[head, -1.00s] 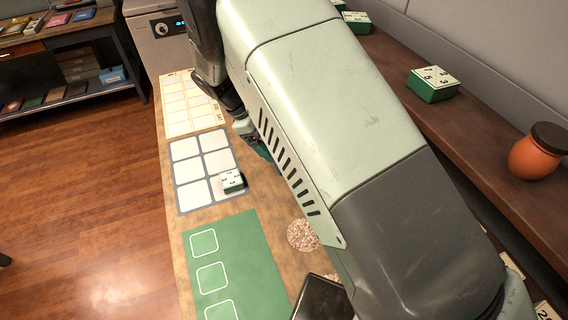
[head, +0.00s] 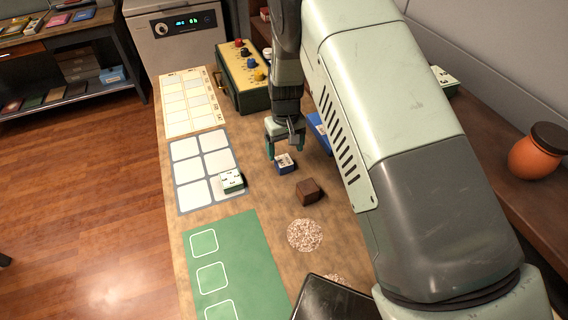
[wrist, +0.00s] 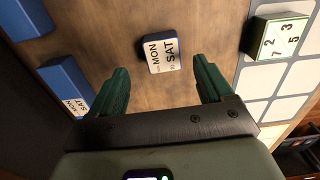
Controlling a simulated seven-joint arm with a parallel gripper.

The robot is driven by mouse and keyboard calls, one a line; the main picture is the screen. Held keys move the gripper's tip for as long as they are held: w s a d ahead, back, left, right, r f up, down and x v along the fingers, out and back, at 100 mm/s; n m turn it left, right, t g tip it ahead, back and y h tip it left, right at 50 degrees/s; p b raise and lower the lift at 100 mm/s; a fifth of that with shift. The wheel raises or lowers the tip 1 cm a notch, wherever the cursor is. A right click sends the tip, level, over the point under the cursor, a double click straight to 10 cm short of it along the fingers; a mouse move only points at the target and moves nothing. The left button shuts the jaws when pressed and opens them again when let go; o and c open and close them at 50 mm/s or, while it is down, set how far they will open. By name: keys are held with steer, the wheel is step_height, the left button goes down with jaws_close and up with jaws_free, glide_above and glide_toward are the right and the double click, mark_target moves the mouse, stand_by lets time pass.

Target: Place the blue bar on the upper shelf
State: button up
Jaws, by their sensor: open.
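My gripper (head: 285,150) is open and points down over the wooden table. A small blue block (head: 285,163) with a white label lies just below it. In the wrist view this block (wrist: 163,53) reads MON and SAT and lies ahead of the gap between the fingertips, apart from both. A longer blue piece (head: 318,130) lies right of the gripper, partly hidden by my arm; it may be the blue bar. In the wrist view, a blue piece with a label (wrist: 66,84) lies to the left, and another blue piece (wrist: 25,15) is cut off above it.
A raised brown shelf (head: 490,165) runs along the right wall with an orange jar (head: 535,155). A brown block (head: 308,191) lies near the gripper. A green-and-white block (head: 232,180) sits on a white grid mat (head: 190,170). A box with colored knobs (head: 243,75) stands behind.

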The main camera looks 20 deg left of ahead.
mark_target(284, 160)
step_height(284, 160, down, 6)
steer(key=shift+s+a+r, duration=0.1)
steer(key=shift+s+r, duration=0.05)
steer(key=shift+c, duration=0.2)
steer(key=shift+r, duration=0.1)
steer(key=c, duration=1.1)
